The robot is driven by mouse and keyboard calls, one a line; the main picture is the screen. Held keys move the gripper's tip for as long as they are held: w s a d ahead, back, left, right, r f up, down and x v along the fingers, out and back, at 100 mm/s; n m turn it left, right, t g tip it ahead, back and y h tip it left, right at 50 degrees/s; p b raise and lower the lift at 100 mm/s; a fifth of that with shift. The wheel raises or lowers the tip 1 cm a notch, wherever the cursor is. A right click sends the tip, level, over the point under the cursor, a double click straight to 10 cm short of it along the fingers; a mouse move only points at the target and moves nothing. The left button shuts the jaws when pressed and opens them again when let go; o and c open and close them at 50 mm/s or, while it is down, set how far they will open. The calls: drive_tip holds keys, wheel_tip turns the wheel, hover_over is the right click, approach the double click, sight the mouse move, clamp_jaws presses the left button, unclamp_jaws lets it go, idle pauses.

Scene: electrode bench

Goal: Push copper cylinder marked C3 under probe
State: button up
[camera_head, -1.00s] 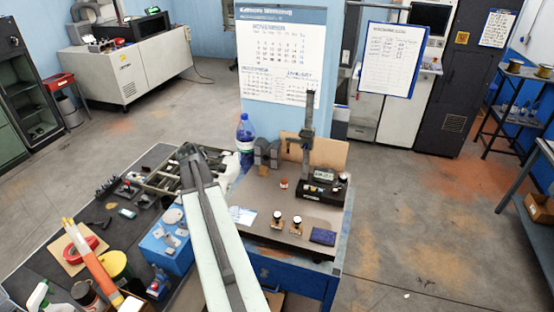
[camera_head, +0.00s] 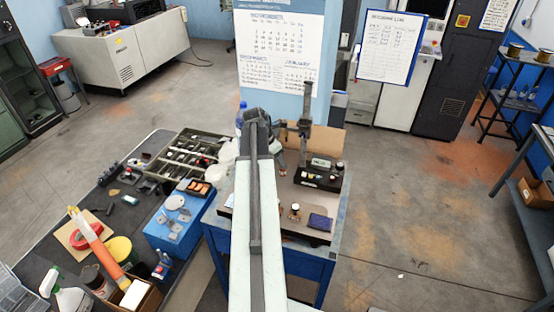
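A small copper-coloured cylinder (camera_head: 281,171) stands on the grey bench top left of the digital gauge; its marking is too small to read. The probe stand has a dark upright column (camera_head: 305,128) on a black base with a readout (camera_head: 320,174). My arm reaches up the middle of the view and bends over the bench. My gripper (camera_head: 277,156) is near the copper cylinder, small and partly hidden by my arm. I cannot tell whether it touches the cylinder or whether its fingers are open.
My arm hides the bench's left part. A bottle (camera_head: 241,113) stands behind. A blue box (camera_head: 178,222) and a parts tray (camera_head: 186,155) are to the left.

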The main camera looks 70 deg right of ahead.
sight(283, 171)
drive_tip(key=b+x, duration=0.6)
drive_tip(key=x, duration=0.1)
drive_tip(key=shift+f, duration=0.15)
drive_tip(key=shift+c, duration=0.2)
clamp_jaws()
